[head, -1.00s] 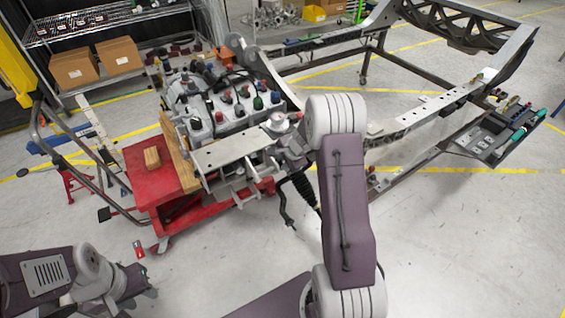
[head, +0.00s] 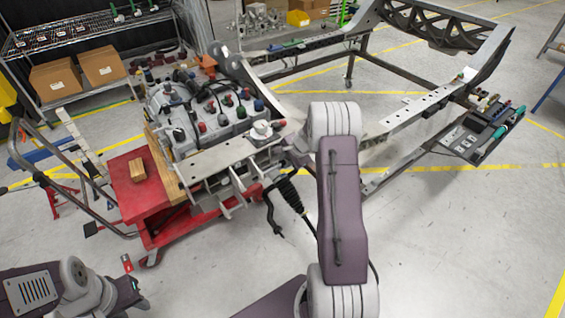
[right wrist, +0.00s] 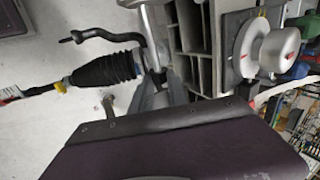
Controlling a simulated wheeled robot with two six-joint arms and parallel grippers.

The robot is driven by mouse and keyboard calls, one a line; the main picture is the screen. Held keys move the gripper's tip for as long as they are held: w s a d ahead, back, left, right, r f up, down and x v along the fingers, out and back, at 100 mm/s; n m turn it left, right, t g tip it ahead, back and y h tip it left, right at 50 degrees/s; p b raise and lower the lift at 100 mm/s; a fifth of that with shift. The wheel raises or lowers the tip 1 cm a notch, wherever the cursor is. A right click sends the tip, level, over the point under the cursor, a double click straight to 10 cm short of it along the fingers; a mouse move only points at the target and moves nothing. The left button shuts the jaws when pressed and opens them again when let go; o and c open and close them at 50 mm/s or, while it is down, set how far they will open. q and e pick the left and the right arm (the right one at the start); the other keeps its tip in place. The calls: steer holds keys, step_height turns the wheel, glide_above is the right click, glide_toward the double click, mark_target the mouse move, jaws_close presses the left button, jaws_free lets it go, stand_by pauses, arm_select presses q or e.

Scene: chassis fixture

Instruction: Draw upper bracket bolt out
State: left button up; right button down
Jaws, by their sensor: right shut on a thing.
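The grey metal bracket (head: 235,160) juts out at the front end of the chassis, beside the engine. My right gripper (head: 296,150) is at the bracket's right end, mostly hidden behind my own wrist in the head view. In the right wrist view its grey fingers (right wrist: 168,88) reach in beside the bracket's ribbed grey underside (right wrist: 195,45). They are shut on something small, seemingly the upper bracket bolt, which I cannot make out. My left gripper (head: 130,292) hangs at the lower left, away from the work; its jaws are unclear.
A black bellows rod (head: 288,192) hangs close below my right gripper. The chassis rail (head: 420,110) runs right, near a tool tray (head: 465,140). Floor in front is clear.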

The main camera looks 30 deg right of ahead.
steer(key=shift+d+r, duration=0.1)
steer(key=c, duration=1.3)
jaws_free()
steer(key=shift+d, duration=0.1)
steer(key=v, duration=0.9)
